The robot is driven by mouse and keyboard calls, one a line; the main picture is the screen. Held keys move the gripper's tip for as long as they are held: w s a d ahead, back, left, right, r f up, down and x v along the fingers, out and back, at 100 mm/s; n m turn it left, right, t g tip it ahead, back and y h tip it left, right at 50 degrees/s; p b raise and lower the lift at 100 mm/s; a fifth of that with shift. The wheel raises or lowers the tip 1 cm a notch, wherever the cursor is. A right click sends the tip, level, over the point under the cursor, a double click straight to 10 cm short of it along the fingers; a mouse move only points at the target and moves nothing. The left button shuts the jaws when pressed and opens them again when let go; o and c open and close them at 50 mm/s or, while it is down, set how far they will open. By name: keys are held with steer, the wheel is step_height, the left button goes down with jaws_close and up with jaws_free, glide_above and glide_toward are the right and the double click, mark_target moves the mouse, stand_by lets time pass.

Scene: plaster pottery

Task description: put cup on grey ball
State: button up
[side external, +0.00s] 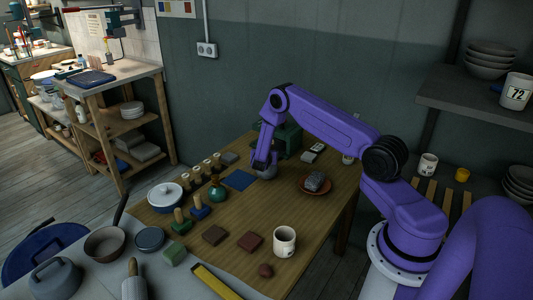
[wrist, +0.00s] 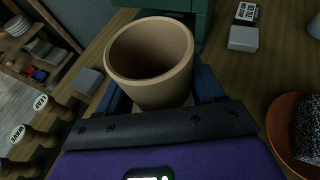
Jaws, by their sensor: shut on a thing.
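A beige, handleless cup (wrist: 150,85) is between the blue fingers of my gripper (wrist: 162,92) in the wrist view. It is upright with its mouth showing, and its inside looks empty. In the side view my gripper (side external: 263,162) is low over the back of the wooden table, shut on the cup (side external: 267,173), which looks greyish there. I cannot tell whether its base touches the table. A speckled grey lump (side external: 315,181) lies on an orange-brown dish (side external: 303,187) to the right of my gripper; it also shows at the right edge of the wrist view (wrist: 307,130). No other clear grey ball shows.
A green box (side external: 290,139) stands just behind my gripper. A white mug (side external: 284,241) and brown blocks stand in front. The table between gripper and dish is clear.

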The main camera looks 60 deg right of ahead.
steer(key=o, duration=1.1)
steer(key=shift+s+a+r, duration=0.1)
steer(key=shift+a+r, duration=0.05)
steer(key=shift+r, duration=0.05)
steer(key=s+a+r+m+g+y, duration=0.1)
steer(key=s+a+r+m, duration=0.3)
steer(key=s+a+r, duration=0.6)
steer(key=s+a+r+m+g+y, duration=0.25)
steer(key=s+a+r, duration=0.35)
steer(key=a, duration=0.6)
steer(key=s+a+r+m+g+y, duration=0.1)
steer(key=s+a+r+y, duration=0.1)
steer(key=s, duration=0.6)
steer(key=s+a+r+m+y, duration=0.2)
steer(key=s+a+y, duration=0.2)
steer(key=s+a, duration=0.3)
steer(key=s+a+r+m+g+y, duration=0.1)
steer(key=s+a+r+y, duration=0.1)
steer(key=s, duration=0.7)
steer(key=shift+s+a+r+m+g+y, duration=0.15)
steer(key=shift+a+g+y, duration=0.1)
steer(key=shift+a, duration=0.4)
steer(key=shift+s+a+r+m+g+y, duration=0.1)
steer(key=shift+s+a+y, duration=0.1)
steer(key=shift+a, duration=0.45)
